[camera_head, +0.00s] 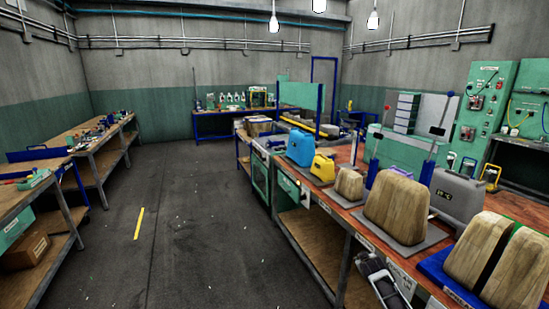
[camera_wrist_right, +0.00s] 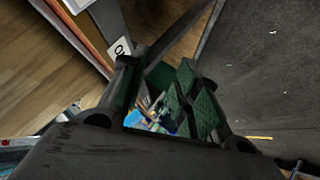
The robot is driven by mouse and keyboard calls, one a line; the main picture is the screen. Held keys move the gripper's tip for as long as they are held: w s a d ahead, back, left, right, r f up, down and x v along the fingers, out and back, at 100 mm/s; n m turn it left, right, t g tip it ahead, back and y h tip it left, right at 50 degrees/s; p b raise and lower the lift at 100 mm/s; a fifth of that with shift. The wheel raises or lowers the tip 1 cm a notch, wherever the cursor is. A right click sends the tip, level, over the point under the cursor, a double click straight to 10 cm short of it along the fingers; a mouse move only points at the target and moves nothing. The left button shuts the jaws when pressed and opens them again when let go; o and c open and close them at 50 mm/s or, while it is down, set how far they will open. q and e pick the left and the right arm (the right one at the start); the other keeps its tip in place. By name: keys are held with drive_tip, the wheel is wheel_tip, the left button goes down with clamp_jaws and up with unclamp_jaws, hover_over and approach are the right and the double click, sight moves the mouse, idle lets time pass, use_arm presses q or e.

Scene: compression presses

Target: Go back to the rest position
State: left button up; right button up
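My right gripper (camera_wrist_right: 158,95) shows in the right wrist view with dark fingers and green pads. A gap shows between the fingers, with nothing held in it. In the head view my right gripper (camera_head: 383,283) hangs low at the front side of the right-hand workbench (camera_head: 325,203), apart from the things on top. My left gripper is not in view.
On the right-hand bench stand wooden blocks (camera_head: 396,207), a yellow case (camera_head: 323,167), a blue case (camera_head: 299,148) and a grey case (camera_head: 458,195). Another bench (camera_head: 98,142) runs along the left. The floor (camera_head: 190,220) between them is clear, with a yellow strip (camera_head: 139,223).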

drive_tip(key=s+a+f+m+g+y, duration=0.1)
drive_tip(key=s+a+f+g, duration=0.1)
drive_tip(key=s+f, duration=1.3)
drive_tip(key=s+a+f+g+y, duration=0.1)
drive_tip(key=s+a+f, duration=0.2)
drive_tip(key=s+f, duration=1.2)
drive_tip(key=s+a+f+g, duration=0.1)
drive_tip(key=s+f, duration=0.5)
drive_tip(key=s, duration=0.7)
drive_tip(key=s+a+f+g, duration=0.1)
drive_tip(key=s+f+g, duration=0.2)
drive_tip(key=s, duration=1.1)
drive_tip(key=s+a+f+g, duration=0.2)
drive_tip(key=s+f, duration=0.6)
drive_tip(key=s, duration=0.6)
drive_tip(key=shift+f+y, duration=0.35)
drive_tip(key=shift+y, duration=0.05)
drive_tip(key=shift+s, duration=0.2)
